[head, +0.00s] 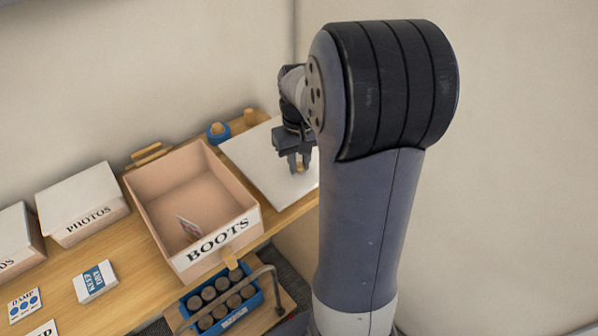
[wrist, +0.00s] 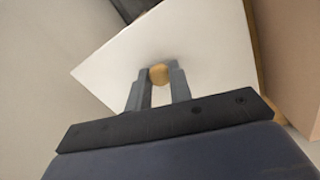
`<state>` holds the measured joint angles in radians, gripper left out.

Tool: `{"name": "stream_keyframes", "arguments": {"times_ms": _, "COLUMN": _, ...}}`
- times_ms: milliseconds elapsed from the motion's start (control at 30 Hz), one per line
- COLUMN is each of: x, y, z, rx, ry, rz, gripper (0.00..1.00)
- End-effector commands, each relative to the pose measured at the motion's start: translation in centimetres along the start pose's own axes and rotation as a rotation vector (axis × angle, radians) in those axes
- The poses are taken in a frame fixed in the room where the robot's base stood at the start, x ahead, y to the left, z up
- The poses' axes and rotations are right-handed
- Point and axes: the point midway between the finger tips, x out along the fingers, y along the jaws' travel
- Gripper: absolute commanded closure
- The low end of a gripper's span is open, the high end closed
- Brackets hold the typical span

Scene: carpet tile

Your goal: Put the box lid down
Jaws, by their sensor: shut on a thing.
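The box lid (head: 262,163) is a flat white panel at the right end of the wooden shelf, right of the open BOOTS box. A small round tan knob stands on its top. My gripper (head: 299,165) is over the lid with its fingers shut on the knob. In the wrist view, the lid (wrist: 205,50) fills the middle, and the fingers of my gripper (wrist: 160,76) stand on both sides of the knob (wrist: 160,74). I cannot tell whether the lid rests on the shelf or hangs just above it. The BOOTS box (head: 190,165) is open and holds a small card.
A closed PHOTOS box (head: 83,205) stands at the left. A blue roll (head: 218,132) and a wooden peg (head: 249,117) are behind the lid. A KEEP DRY packet (head: 95,281) lies in front. A blue crate of several dark cylinders (head: 222,303) sits below the shelf.

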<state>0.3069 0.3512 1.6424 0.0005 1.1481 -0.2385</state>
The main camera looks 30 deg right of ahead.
Motion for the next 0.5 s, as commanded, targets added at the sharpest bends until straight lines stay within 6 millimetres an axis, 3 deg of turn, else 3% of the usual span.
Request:
{"name": "stream_keyframes", "arguments": {"times_ms": 300, "x": 3.8, "y": 0.0, "z": 0.1, "rx": 0.001, "ry": -0.003, "rz": -0.001, "gripper": 1.00}}
{"name": "stream_keyframes", "arguments": {"times_ms": 500, "x": 4.3, "y": 0.0, "z": 0.0, "rx": 0.001, "ry": 0.001, "rz": 0.000, "gripper": 1.00}}
